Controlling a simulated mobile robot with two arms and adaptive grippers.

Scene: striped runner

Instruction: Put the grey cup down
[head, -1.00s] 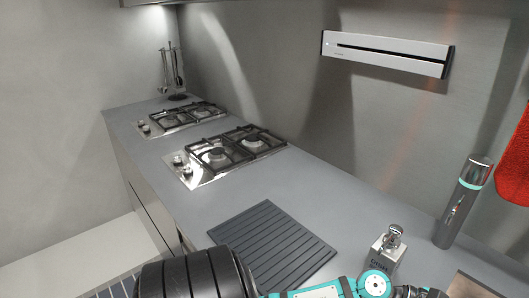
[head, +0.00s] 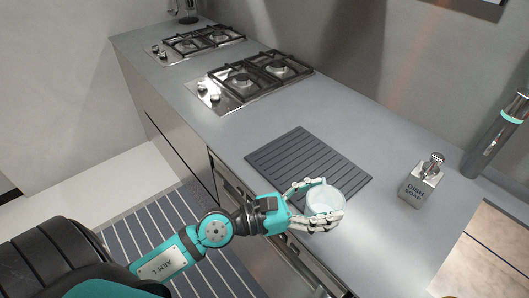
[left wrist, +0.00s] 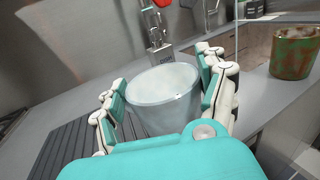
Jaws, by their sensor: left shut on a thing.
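The grey cup (head: 325,201) is pale, round and open at the top. My left gripper (head: 317,207) is shut on it, with fingers on both sides of its wall. In the left wrist view the cup (left wrist: 165,90) stands between the two fingers of the left gripper (left wrist: 165,100). In the head view it shows over the near edge of the counter, by the near right corner of the dark ribbed mat (head: 290,160). I cannot tell its height above the counter. My right gripper is not in view.
A dish soap bottle (head: 421,184) stands right of the mat, with a tall grey cylinder (head: 497,137) behind it. Two gas hobs (head: 248,80) lie farther back. A mottled brown-green cup (left wrist: 294,53) stands at right in the left wrist view. Counter between mat and soap is clear.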

